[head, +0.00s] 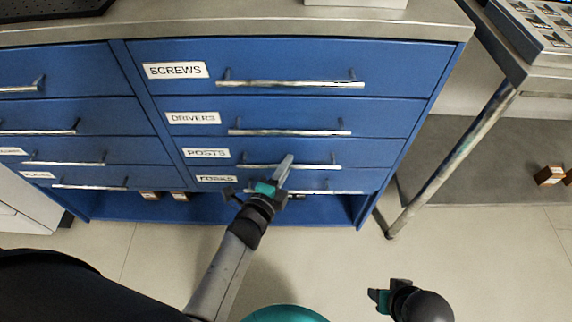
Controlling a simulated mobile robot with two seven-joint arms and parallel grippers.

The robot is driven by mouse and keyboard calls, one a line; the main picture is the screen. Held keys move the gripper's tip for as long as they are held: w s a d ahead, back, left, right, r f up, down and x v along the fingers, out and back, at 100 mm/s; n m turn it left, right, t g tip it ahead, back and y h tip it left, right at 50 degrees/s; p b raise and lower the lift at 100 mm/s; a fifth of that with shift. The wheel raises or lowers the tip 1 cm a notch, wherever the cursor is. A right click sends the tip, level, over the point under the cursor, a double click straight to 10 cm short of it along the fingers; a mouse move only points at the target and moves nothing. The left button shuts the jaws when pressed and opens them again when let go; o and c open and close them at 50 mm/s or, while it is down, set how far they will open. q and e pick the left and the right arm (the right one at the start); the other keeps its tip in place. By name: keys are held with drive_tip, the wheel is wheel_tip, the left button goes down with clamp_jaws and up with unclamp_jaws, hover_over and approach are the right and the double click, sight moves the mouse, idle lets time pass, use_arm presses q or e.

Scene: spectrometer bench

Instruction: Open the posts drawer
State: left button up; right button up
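The posts drawer (203,153) is the third drawer down in the right column of a blue cabinet and has a white POSTS label. Its front sits flush with the drawers around it, so it looks shut. Its silver bar handle (313,165) runs across the front. My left gripper (277,178) is in front of the cabinet, its grey finger overlapping the middle of this handle in the picture. I cannot tell whether it touches the bar or whether its fingers are apart. My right gripper (380,297) is low at the right, away from the cabinet, its fingers unclear.
The screws (400,62) and drivers (390,112) drawers are above and the forks drawer (360,181) below, all shut. A bench leg (455,150) stands right of the cabinet. Small brown boxes (549,175) lie on the grey shelf at far right. The floor in front is clear.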

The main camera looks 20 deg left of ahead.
use_arm(q)
clamp_jaws()
idle(0.9)
drive_tip(key=shift+a, duration=0.1)
use_arm(e)
drive_tip(key=shift+d, duration=0.1)
